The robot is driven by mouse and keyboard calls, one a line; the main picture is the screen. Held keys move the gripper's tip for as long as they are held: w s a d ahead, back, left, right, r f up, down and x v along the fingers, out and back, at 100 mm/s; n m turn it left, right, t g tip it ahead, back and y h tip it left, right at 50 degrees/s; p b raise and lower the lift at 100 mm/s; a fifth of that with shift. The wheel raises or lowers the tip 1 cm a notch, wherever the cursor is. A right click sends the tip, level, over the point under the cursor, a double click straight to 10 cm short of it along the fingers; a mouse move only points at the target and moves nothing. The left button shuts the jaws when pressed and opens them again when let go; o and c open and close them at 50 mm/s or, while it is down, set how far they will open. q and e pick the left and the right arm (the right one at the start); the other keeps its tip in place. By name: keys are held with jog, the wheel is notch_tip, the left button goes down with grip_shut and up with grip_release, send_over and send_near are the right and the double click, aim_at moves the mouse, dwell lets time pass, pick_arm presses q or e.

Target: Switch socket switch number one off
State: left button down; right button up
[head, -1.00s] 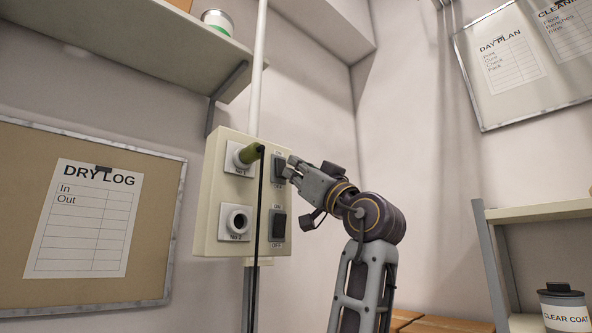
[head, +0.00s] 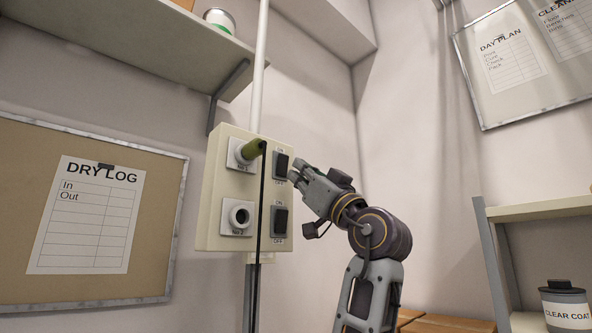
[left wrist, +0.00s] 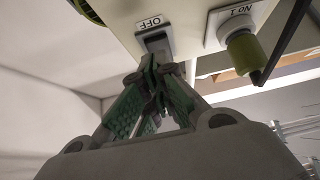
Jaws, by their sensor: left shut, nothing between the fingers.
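A cream socket box (head: 212,205) hangs on the wall in the head view. Its upper row has the No 1 socket with a green plug (head: 252,150) and, to its right, switch number one (head: 281,165), a dark rocker marked ON above and OFF below. Which way the rocker is tipped I cannot tell. My left gripper (head: 297,171) is shut and empty, its tips just right of this switch. In the left wrist view the tips (left wrist: 160,76) are close to the rocker (left wrist: 155,42) by the OFF label; contact is unclear. My right gripper is in neither view.
Below are the No 2 socket (head: 238,216), empty, and its switch (head: 279,221). A black cable (head: 260,210) hangs from the plug across the box front. A shelf (head: 150,40) is above left, another shelf (head: 540,209) at right. A dry log board (head: 150,215) is left.

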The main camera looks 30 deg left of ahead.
pick_arm(q)
jog(key=v, duration=0.9)
jog(key=shift+f, duration=0.15)
dwell(0.5)
